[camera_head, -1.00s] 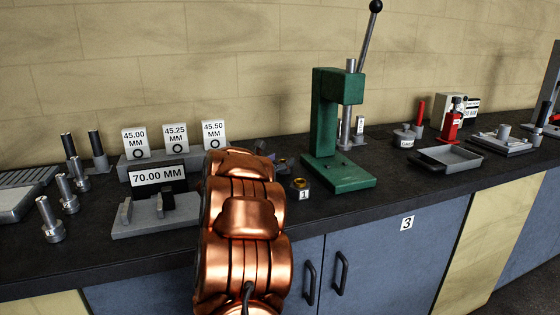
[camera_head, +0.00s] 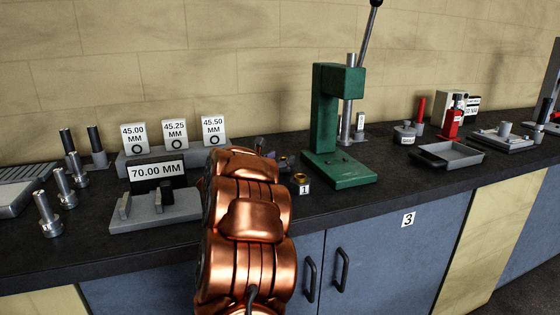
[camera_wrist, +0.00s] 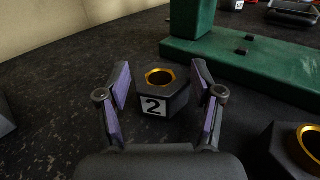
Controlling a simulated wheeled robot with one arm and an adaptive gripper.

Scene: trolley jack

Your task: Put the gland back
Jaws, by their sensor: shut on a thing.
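A dark six-sided piece with a brass-coloured ring in its top and a white label 2 (camera_wrist: 165,98), which looks like a gland, stands upright between my fingers in the wrist view. My gripper (camera_wrist: 163,84) is shut on it, with one purple-padded finger at each side. I cannot tell whether it rests on the bench or is just clear of it. A similar piece with a brass ring (camera_wrist: 295,150) stands at the lower right. In the head view, a brass-ringed piece marked 1 (camera_head: 300,180) is on the bench, and my copper arm hides most of the gripper.
A green arbor press (camera_head: 335,130) stands close behind and to the right of the gripper. At the left are a 70.00 MM block (camera_head: 155,205), a rack of size cards (camera_head: 174,134) and several metal pins (camera_head: 64,185). A grey tray (camera_head: 455,155) lies at the right.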

